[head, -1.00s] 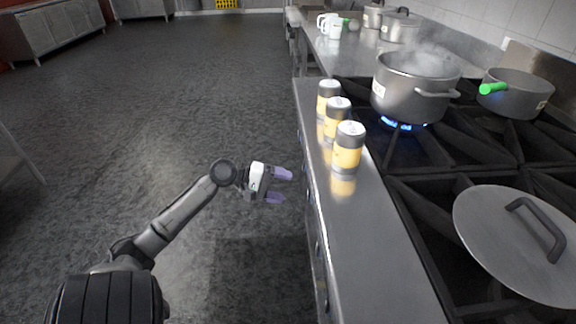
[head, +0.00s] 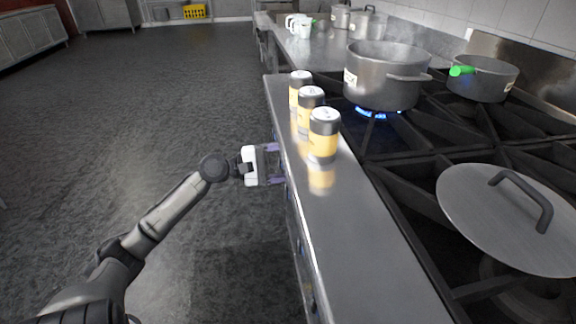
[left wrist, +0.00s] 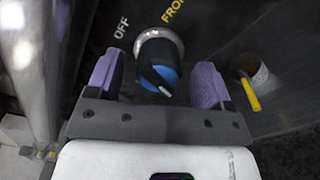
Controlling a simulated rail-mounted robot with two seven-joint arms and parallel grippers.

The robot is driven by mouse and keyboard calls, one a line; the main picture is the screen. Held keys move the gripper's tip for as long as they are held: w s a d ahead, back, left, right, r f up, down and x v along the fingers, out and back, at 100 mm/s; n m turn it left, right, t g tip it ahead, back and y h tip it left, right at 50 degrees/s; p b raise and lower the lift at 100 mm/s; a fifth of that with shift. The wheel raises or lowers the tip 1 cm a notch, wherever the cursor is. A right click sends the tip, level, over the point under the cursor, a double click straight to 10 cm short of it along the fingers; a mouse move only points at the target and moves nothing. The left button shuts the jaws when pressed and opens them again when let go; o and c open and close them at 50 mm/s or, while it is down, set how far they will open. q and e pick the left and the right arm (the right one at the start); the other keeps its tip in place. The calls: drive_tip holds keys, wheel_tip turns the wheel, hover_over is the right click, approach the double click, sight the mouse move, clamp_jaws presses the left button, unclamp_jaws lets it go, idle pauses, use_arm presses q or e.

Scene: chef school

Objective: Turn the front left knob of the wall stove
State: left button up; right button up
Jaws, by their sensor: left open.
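The wall stove (head: 350,245) runs along the right side of the head view, with its front face seen at a steep angle. In the left wrist view a black knob with a blue face (left wrist: 158,66) sits on the dark front panel, beside the printed words "OFF" and a partly cut-off "FRON". My left gripper (head: 273,162) is open at the stove's front face. Its two purple fingers (left wrist: 155,82) stand on either side of the knob in the wrist view, with gaps visible on both sides. The head view hides this knob behind the counter edge. My right gripper is out of view.
Three yellow-banded shakers (head: 324,136) stand on the steel ledge above my gripper. A steaming pot (head: 385,85) sits over a blue flame. A large lid (head: 480,225) lies on the near grates. A yellow lever (left wrist: 250,95) sticks out right of the knob. The floor left is clear.

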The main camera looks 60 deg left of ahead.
use_arm(q)
drive_tip(key=shift+x, duration=1.15)
drive_tip(key=shift+c, duration=0.3)
